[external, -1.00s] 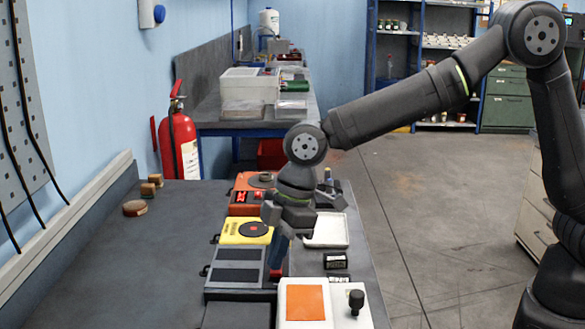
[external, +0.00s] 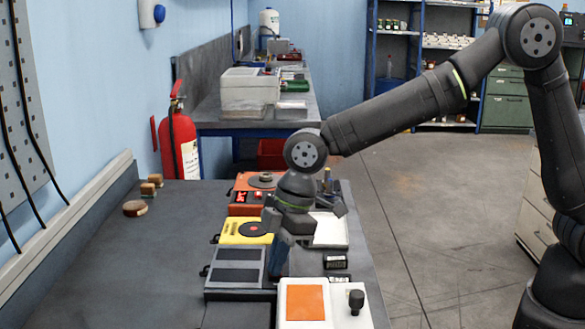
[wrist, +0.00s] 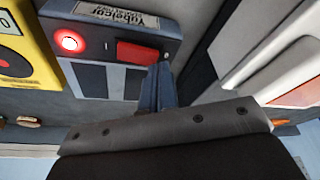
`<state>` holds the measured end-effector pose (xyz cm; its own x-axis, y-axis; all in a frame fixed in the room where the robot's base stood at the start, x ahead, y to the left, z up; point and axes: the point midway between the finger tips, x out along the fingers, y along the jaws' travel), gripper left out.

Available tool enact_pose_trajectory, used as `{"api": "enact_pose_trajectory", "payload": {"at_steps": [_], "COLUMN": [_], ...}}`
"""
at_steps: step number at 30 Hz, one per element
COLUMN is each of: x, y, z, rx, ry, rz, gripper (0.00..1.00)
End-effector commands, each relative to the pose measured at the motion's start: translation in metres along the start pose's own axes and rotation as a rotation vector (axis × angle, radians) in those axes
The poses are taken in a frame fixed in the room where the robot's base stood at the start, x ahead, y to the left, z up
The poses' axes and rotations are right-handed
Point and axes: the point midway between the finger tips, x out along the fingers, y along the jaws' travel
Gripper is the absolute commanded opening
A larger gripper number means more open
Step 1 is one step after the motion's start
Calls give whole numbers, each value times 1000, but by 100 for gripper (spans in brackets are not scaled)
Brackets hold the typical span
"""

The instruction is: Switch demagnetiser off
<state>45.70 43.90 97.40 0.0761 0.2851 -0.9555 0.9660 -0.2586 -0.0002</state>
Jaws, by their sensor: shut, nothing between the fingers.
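The grey box with two dark top plates, apparently the demagnetiser (external: 235,268), sits on the bench between the yellow unit and the front. The wrist view shows its front panel (wrist: 112,22) with a lit red lamp (wrist: 69,40), a red rocker switch (wrist: 137,53) and a label. My gripper (external: 278,270) points down beside the box's right side. In the wrist view, my gripper (wrist: 158,68) is shut and empty, its blue-grey fingertips close to the right end of the switch. I cannot tell whether they touch it.
A white box with an orange top (external: 305,303) and black knob stands in front right. A white tray (external: 331,232) lies right of my gripper. The bench's left is mostly clear.

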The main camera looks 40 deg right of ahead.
Motion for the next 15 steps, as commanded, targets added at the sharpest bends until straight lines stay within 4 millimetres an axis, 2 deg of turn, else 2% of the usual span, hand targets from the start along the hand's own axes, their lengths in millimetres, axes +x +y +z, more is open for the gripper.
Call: {"api": "enact_pose_trajectory", "payload": {"at_steps": [15], "x": [2], "y": [0], "z": [0], "rx": [0], "ry": [1], "rz": [1], "gripper": [0]}}
